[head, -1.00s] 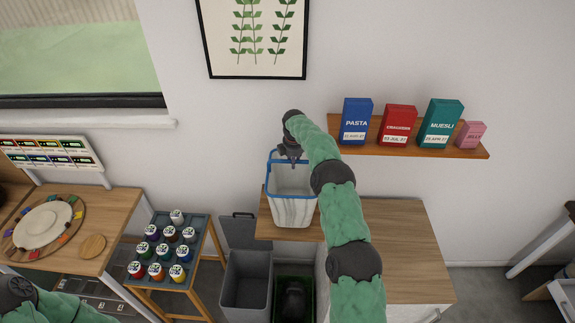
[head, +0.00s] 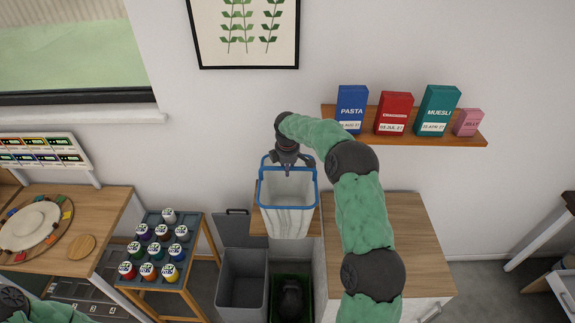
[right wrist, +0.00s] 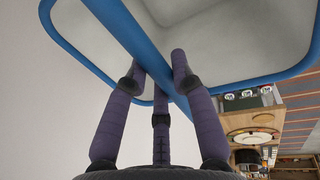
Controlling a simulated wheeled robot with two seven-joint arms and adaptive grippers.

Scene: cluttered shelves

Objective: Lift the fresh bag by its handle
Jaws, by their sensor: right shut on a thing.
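The fresh bag (head: 286,221) is pale grey-white with a blue rim and a blue handle (right wrist: 140,45). In the head view it hangs upright, overlapping the front edge of the wooden counter, its mouth open upward and its inside looking empty. My right gripper (head: 287,172) reaches down at the bag's top and is shut on the handle. In the right wrist view my right fingers (right wrist: 158,75) close around the blue bar, with the rim beyond. Part of my left arm shows at the lower left of the head view; its gripper is out of sight.
Below the bag stand a grey bin (head: 243,280) and a green bin (head: 306,312) holding a dark bag. A stool (head: 172,232) with several paint jars is at left. The counter (head: 390,225) is clear at right. A shelf (head: 400,135) with boxes is above.

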